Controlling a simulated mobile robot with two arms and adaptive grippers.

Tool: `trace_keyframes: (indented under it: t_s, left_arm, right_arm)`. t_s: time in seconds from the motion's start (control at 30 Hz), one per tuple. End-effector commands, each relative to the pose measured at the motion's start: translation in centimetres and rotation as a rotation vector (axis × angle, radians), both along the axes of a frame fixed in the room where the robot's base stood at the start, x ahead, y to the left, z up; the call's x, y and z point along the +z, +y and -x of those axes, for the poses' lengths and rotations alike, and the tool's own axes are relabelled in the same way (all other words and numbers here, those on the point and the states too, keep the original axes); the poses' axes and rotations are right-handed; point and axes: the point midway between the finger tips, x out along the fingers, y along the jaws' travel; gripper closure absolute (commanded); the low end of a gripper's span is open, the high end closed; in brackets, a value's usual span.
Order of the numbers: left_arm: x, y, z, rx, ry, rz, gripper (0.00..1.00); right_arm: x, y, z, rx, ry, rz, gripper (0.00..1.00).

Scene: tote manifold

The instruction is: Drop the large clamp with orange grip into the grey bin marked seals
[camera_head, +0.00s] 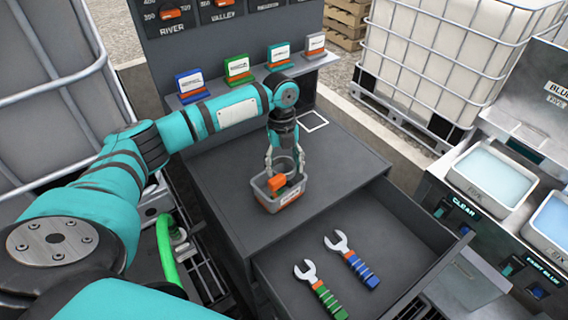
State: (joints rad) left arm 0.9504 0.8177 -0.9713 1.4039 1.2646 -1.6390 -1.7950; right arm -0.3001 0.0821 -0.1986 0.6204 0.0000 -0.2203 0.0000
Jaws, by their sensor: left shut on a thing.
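A small grey bin (267,200) with an orange-edged label on its front stands on the dark cabinet top. The label is too small to read. My left gripper (284,160) points down over the bin and is shut on the large clamp with orange grip (277,182). The orange part shows at the bin's left rim and a grey curved part shows between the fingers. I cannot tell whether the clamp touches the bin. My right gripper is not in view.
An open drawer (400,262) below holds a green-handled wrench (321,290) and a blue-handled wrench (352,260). Several coloured label cards stand on the shelf (209,93) behind. The cabinet top (345,165) right of the bin is clear. Fluid trays (492,180) stand at the right.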

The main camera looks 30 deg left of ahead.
Motion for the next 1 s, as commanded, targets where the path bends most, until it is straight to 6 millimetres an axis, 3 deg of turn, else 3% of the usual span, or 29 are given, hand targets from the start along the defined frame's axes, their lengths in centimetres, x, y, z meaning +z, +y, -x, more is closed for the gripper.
trace_keyframes:
  t_s: [0.07,0.1,0.3,0.67,1.0]
  left_arm:
    - [0.0,0.0,0.0,0.000,0.000,0.000,0.71]
    - [0.0,0.0,0.0,0.000,0.000,0.000,0.34]
    - [0.0,0.0,0.0,0.000,0.000,0.000,0.11]
    - [0.7,0.1,-0.1,0.000,-0.002,0.000,0.11]
    - [7.4,0.7,-0.7,0.000,-0.004,0.001,0.11]
  right_arm:
    - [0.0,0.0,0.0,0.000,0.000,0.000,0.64]
    - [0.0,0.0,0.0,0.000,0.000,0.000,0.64]
    - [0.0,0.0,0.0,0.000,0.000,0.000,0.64]
    - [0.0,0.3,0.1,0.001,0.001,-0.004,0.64]
    - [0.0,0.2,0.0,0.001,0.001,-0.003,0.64]
